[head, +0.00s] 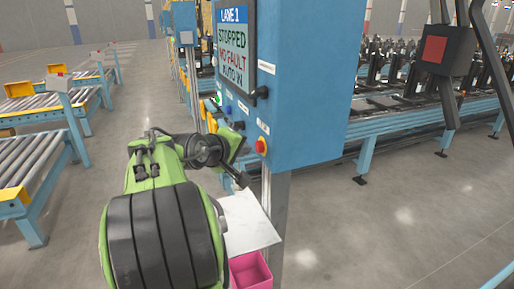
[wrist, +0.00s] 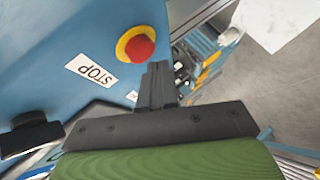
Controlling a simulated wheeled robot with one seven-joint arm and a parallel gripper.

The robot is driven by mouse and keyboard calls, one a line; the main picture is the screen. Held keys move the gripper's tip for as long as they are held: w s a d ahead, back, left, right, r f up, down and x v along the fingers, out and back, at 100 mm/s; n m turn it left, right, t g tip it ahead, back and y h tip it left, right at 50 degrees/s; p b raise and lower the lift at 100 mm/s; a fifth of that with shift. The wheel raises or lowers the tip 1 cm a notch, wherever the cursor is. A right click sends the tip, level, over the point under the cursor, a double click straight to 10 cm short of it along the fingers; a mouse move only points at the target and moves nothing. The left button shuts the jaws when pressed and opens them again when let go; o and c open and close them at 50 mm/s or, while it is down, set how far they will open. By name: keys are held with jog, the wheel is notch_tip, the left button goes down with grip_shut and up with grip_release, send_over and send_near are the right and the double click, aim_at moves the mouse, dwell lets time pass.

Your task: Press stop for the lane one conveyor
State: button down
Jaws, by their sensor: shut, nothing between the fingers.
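The blue lane 1 control cabinet (head: 304,75) has a screen (head: 234,50) reading LANE 1, STOPPED, NO FAULT, AUTO IN. A red mushroom button on a yellow collar (head: 261,146) sits low on its face. My gripper (head: 242,180) is shut and empty, below and left of the button in the head view. In the wrist view its fingertips (wrist: 158,66) are just below and right of the button; whether they touch the cabinet cannot be told.
Green (head: 219,99) and blue (head: 228,108) controls sit higher on the panel. A white sheet-like surface (head: 248,222) and a pink bin (head: 250,270) are below. Roller conveyors (head: 45,155) stand left; a loaded conveyor line (head: 400,125) runs behind right.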

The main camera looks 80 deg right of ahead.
jog(key=shift+w+a+p, duration=0.1)
jog(key=shift+w+a, duration=0.35)
jog(key=shift+w, duration=0.25)
jog(key=shift+w+a+p, duration=0.1)
jog(key=shift+w+a, duration=0.3)
jog(key=shift+w, duration=0.35)
jog(key=shift+w+a+p, duration=0.1)
jog(key=shift+w+a, duration=0.35)
jog(key=shift+w, duration=0.25)
